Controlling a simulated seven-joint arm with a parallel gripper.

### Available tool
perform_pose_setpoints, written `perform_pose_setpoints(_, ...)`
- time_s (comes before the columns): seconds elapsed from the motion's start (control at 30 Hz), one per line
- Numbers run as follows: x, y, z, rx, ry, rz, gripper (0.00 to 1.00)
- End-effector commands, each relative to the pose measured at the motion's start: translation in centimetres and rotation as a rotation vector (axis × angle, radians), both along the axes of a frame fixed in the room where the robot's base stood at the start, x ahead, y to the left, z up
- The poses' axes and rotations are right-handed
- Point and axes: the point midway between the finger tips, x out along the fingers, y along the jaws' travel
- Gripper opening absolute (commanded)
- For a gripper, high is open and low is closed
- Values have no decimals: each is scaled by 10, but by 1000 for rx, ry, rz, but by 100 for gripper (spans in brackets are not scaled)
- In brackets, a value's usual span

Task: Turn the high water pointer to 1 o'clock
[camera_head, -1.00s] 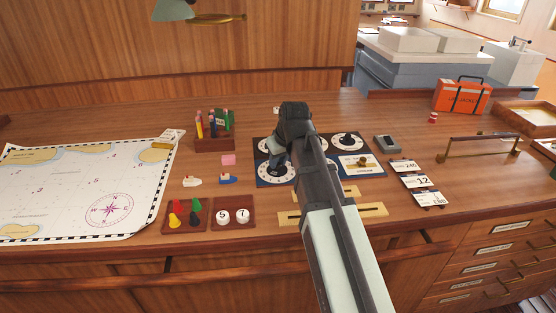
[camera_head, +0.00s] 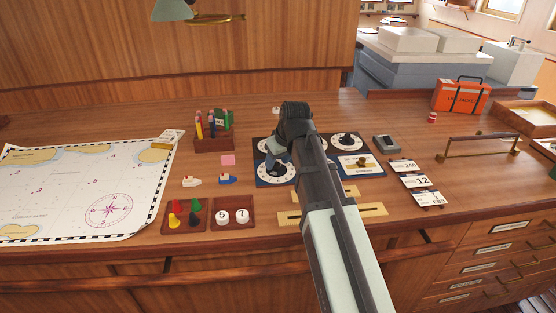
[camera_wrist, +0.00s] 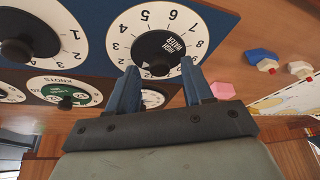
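The high water dial is a white numbered ring with a black centre knob (camera_wrist: 158,52) marked HIGH WATER, in the wrist view. In the head view its white ring (camera_head: 268,177) shows at the near left of the dark instrument panel, partly hidden by my gripper. My gripper (camera_wrist: 160,70) is open, its two blue fingers apart on either side of the knob's lower part in the wrist view. I cannot tell whether they touch the knob. No grasp is visible. The exact number its pointer faces is unclear.
Close by are a second white dial (camera_wrist: 85,47) and a green KNOTS dial (camera_wrist: 66,90). A panel with a brass knob (camera_head: 363,163) lies right of my arm. Game pieces in a tray (camera_head: 184,216), a pen holder (camera_head: 214,143) and a chart (camera_head: 80,190) lie left.

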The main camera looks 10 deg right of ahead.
Motion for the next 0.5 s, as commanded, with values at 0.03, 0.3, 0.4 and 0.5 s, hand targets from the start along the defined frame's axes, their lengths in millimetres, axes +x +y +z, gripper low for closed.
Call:
perform_pose_setpoints(0.03, 0, 0, 0, 0, 0, 0, 51)
perform_pose_setpoints(0.3, -2, -1, 5, 0, -1, 0, 51)
perform_pose_setpoints(0.4, -4, -3, 14, 0, -2, 0, 51)
perform_pose_setpoints(0.5, -9, -5, 25, 0, -2, 0, 51)
